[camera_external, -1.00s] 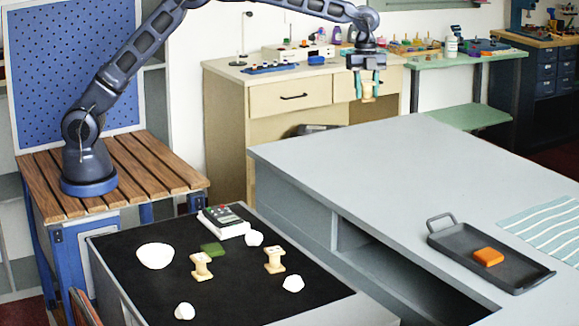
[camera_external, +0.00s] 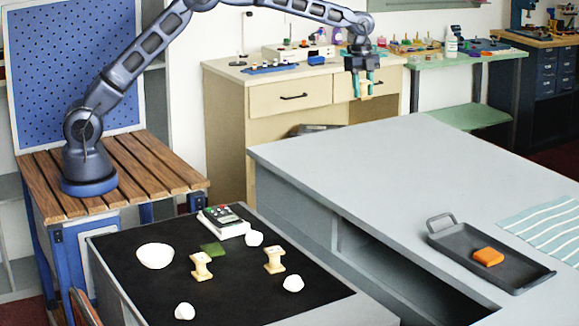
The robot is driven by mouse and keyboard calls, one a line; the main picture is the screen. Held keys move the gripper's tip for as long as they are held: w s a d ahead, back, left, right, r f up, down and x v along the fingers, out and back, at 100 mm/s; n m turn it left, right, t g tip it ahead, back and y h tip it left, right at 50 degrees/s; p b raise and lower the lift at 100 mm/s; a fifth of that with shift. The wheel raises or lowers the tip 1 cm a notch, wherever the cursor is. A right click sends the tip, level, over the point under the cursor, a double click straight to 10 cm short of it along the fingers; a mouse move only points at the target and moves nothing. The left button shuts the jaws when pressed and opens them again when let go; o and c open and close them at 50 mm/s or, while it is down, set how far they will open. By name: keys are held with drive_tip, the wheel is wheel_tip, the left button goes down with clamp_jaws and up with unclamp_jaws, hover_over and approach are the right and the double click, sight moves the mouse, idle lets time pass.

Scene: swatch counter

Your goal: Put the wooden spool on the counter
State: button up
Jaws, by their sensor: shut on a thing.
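My gripper (camera_external: 363,82) is shut on a pale wooden spool (camera_external: 365,90), held in the air. In the picture it shows above the far left part of the grey counter (camera_external: 370,165), in front of the wooden desk. The fingers cover part of the spool. Two similar wooden spools stand on the black-topped table at the lower left: one left (camera_external: 201,267) and one right (camera_external: 274,260).
The black table (camera_external: 240,290) also holds a white bowl (camera_external: 155,256), a device on a white block (camera_external: 224,221), a green piece (camera_external: 213,249) and white lumps. A dark tray (camera_external: 470,240) with an orange block (camera_external: 488,257) and a striped cloth (camera_external: 550,235) lie on the counter's right; its middle is clear.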

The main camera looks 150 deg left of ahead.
sight(363, 136)
wheel_tip(363, 136, down, 12)
drive_tip(key=shift+f, duration=0.1)
idle(0.5)
drive_tip(key=shift+f, duration=0.1)
drive_tip(key=o, duration=1)
drive_tip(key=r, duration=0.4)
drive_tip(key=s+r, duration=0.1)
drive_tip(key=r, duration=0.7)
drive_tip(key=shift+s+r, duration=0.15)
drive_tip(key=shift+s, duration=0.1)
